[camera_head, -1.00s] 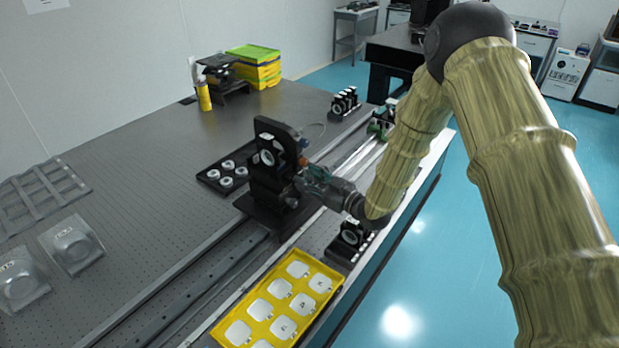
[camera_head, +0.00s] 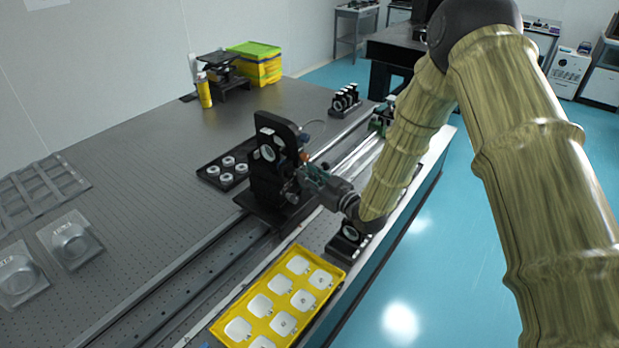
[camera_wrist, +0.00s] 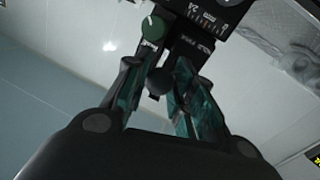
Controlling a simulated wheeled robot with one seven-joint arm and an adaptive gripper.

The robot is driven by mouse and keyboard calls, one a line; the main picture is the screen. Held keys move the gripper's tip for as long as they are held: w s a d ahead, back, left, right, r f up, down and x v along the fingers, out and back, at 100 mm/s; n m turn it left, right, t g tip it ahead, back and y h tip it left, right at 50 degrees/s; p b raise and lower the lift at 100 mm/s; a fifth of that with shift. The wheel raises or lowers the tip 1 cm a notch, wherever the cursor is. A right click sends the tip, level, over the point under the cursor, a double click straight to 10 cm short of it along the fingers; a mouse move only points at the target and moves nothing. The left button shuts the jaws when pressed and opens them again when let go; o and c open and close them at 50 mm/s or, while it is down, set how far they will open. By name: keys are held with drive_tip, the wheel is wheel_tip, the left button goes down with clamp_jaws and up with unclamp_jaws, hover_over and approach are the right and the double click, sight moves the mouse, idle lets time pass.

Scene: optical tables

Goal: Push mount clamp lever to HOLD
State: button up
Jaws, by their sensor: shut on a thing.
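The black optical mount (camera_head: 270,165) stands upright on a rail carriage near the middle of the table, with a round lens in its face. My gripper (camera_head: 308,178) is at the right side of the mount. In the wrist view, my gripper's teal fingers (camera_wrist: 160,92) are closed around a small dark round knob (camera_wrist: 159,80), which seems to be the clamp lever's end. A green knob (camera_wrist: 152,28) sits just beyond the fingertips. The lever's position relative to HOLD cannot be read.
A yellow tray of white pieces (camera_head: 325,263) lies in front of the mount. A black tray of rings (camera_head: 203,172) is behind it to the left. Another small black mount (camera_head: 350,233) stands below my wrist.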

drive_tip(key=m+t+h+b, duration=0.1)
drive_tip(key=s+m+t+h+b, duration=0.1)
drive_tip(key=m+h, duration=0.1)
drive_tip(key=shift+s+a+f+t+b, duration=0.15)
drive_tip(key=shift+a+t+b, duration=0.05)
drive_tip(key=shift+t+b, duration=0.1)
clamp_jaws()
drive_tip(key=shift+s+a+m+t+h+b, duration=0.4)
drive_tip(key=shift+m+h+b, duration=0.3)
drive_tip(key=shift+m+h, duration=0.95)
drive_tip(key=shift+s+a+m+t+h+b, duration=0.25)
drive_tip(key=shift+s+a+m+h+b, duration=0.4)
drive_tip(key=shift+h, duration=1.85)
drive_tip(key=shift+s+a+m+t+h+b, duration=0.25)
drive_tip(key=shift+m+h+b, duration=0.45)
drive_tip(key=shift+m+h, duration=1.1)
drive_tip(key=shift+w+h, duration=0.1)
drive_tip(key=shift+h, duration=0.25)
drive_tip(key=o, duration=1)
unclamp_jaws()
drive_tip(key=shift+d+r, duration=0.1)
drive_tip(key=shift+r, duration=0.1)
drive_tip(key=shift+a, duration=0.25)
